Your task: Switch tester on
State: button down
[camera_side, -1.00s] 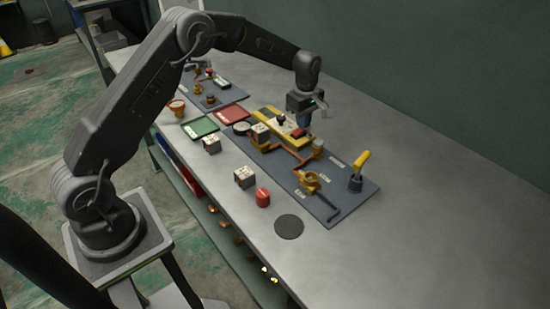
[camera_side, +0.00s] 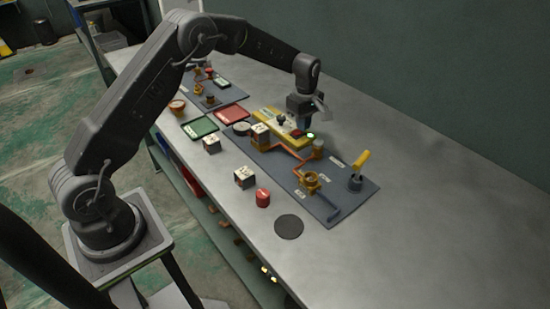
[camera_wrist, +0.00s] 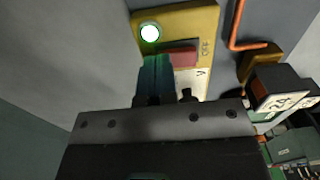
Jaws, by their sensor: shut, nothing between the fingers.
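The tester is a yellow box (camera_side: 262,117) on the dark board in the side view, and part of it shows in the wrist view (camera_wrist: 203,22). Its round lamp (camera_wrist: 150,33) glows white-green; it also shows green in the side view (camera_side: 311,135). A red switch (camera_wrist: 183,57) sits beside the lamp, with an "OFF" label near it. My gripper (camera_wrist: 157,66) is shut and empty, its fingertips right at the switch's left end. I cannot tell whether they touch it. In the side view my gripper (camera_side: 305,123) hides part of the tester.
A yellow-handled valve (camera_side: 360,163) stands at the board's right. Orange pipes (camera_side: 290,153) and a brass fitting (camera_side: 311,181) lie in front of the tester. The table's right side is clear.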

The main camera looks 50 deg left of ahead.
jog(key=shift+r, duration=2.95)
jog(key=shift+r, duration=0.1)
jog(key=s+d+r+m+t, duration=0.1)
jog(key=s+d+r+m, duration=0.1)
jog(key=s+r+m, duration=0.35)
jog(key=s+d+r+m+t, duration=0.2)
jog(key=s+d+r, duration=0.1)
jog(key=s+r, duration=0.55)
jog(key=s+d+m+t, duration=0.2)
jog(key=s+m, duration=0.8)
jog(key=s, duration=1)
jog(key=shift+s+d+r+t, duration=0.3)
jog(key=shift+s+d, duration=0.05)
jog(key=shift+d, duration=0.25)
jog(key=shift+m, duration=0.25)
